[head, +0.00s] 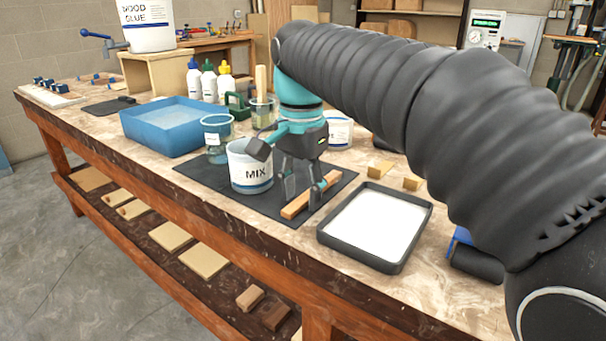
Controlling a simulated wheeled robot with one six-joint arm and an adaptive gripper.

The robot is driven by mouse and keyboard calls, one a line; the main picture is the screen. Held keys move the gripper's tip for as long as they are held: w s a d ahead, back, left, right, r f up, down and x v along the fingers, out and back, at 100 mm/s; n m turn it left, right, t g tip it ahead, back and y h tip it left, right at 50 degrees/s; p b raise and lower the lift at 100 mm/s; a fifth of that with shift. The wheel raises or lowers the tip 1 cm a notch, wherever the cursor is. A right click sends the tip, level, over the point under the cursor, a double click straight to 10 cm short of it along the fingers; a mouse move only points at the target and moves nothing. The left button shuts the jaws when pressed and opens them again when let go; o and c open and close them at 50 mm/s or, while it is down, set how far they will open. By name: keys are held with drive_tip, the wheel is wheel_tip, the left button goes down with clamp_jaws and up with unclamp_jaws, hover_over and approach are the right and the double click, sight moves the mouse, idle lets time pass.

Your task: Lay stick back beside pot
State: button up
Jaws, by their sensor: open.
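A wooden stick (309,195) lies on the dark mat (208,178), to the right of the white pot (250,173) marked MIX. The stick and pot are apart. My gripper (302,200) points down over the stick with its fingers spread, one on the pot side and the other near the stick's far side. I cannot tell whether the fingers touch the stick. The gripper's body hides part of the area behind the pot.
A black tray with a white surface (376,225) stands close to the right of the mat. A clear cup (217,137) and blue tub (172,125) stand behind left. Small wood blocks (413,183) lie at right.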

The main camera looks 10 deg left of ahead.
sight(304, 199)
drive_tip(key=shift+f+b, duration=0.25)
drive_tip(key=shift+b, duration=0.05)
wheel_tip(304, 199, up, 14)
drive_tip(key=p, duration=0.1)
drive_tip(key=shift+d, duration=0.25)
